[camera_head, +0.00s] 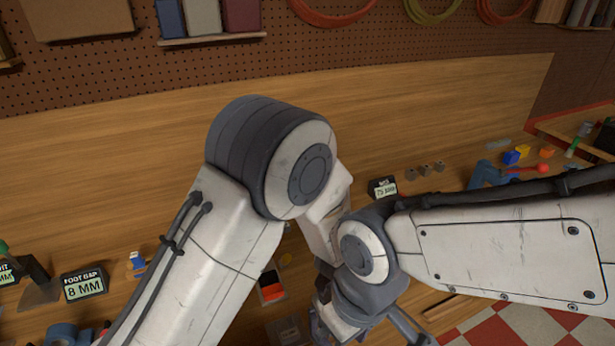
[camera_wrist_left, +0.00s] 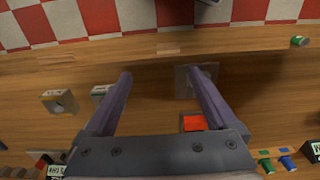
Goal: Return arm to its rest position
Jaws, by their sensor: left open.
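My left gripper (camera_wrist_left: 160,76) is open in the left wrist view, its two fingers wide apart with nothing between them. It is over the wooden bench (camera_wrist_left: 60,90), close to the bench edge. The right-hand finger overlaps a grey square plate (camera_wrist_left: 181,84); I cannot tell whether they touch. In the head view, my left arm rises from the lower left, bends at a large grey-and-white joint and goes down behind my right arm. My right arm enters from the right. Grey gripper parts at the bottom centre overlap and are cut off, so the right gripper's jaws are unclear.
In the head view, a "FOOT GAP 8 MM" sign (camera_head: 84,284) stands at left. Blue, yellow and orange parts lie at right.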

